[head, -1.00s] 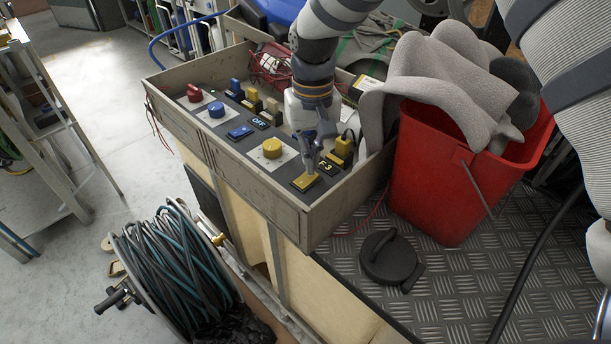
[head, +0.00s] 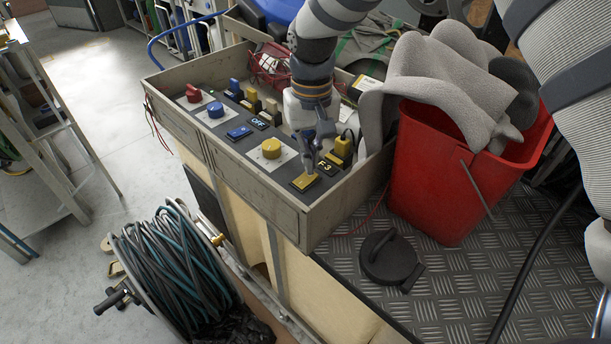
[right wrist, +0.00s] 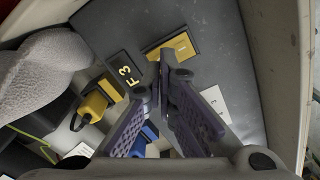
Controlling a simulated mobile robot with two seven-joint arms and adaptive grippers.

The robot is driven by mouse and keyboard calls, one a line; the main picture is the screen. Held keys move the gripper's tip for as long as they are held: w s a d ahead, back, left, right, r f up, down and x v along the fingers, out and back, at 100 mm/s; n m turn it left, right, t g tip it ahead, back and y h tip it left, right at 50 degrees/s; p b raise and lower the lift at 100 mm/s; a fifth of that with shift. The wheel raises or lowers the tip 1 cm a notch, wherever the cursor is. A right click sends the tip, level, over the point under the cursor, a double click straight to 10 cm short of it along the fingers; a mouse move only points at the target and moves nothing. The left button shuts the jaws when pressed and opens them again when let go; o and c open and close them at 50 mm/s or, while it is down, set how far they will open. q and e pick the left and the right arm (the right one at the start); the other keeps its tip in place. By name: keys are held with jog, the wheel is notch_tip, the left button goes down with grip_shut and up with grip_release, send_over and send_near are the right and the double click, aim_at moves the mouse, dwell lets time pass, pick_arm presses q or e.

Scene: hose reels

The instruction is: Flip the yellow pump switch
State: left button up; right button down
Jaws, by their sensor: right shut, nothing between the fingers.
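The yellow pump switch (head: 303,182) is a flat yellow rocker in a dark frame at the near right corner of the control panel, beside a black F-3 label (head: 327,168). It also shows in the right wrist view (right wrist: 178,47), just beyond my fingers. My right gripper (head: 311,171) points down with its tips at the far edge of the switch. In the right wrist view the tips (right wrist: 168,74) are together and hold nothing. Whether they touch the switch cannot be told. My left gripper is not in view.
The panel box (head: 255,185) has raised wooden walls. A red bucket (head: 440,175) with grey cloth stands right. A hose reel (head: 175,270) is at lower left.

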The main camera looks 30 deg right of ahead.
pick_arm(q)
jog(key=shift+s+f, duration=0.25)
pick_arm(e)
jog(key=shift+f, duration=1.25)
dwell(0.3)
jog(key=shift+r+p, duration=0.85)
jog(key=shift+r, duration=2.75)
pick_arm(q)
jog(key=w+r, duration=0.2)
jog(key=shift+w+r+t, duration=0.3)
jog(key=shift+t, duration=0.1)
pick_arm(e)
jog(key=shift+f, duration=0.1)
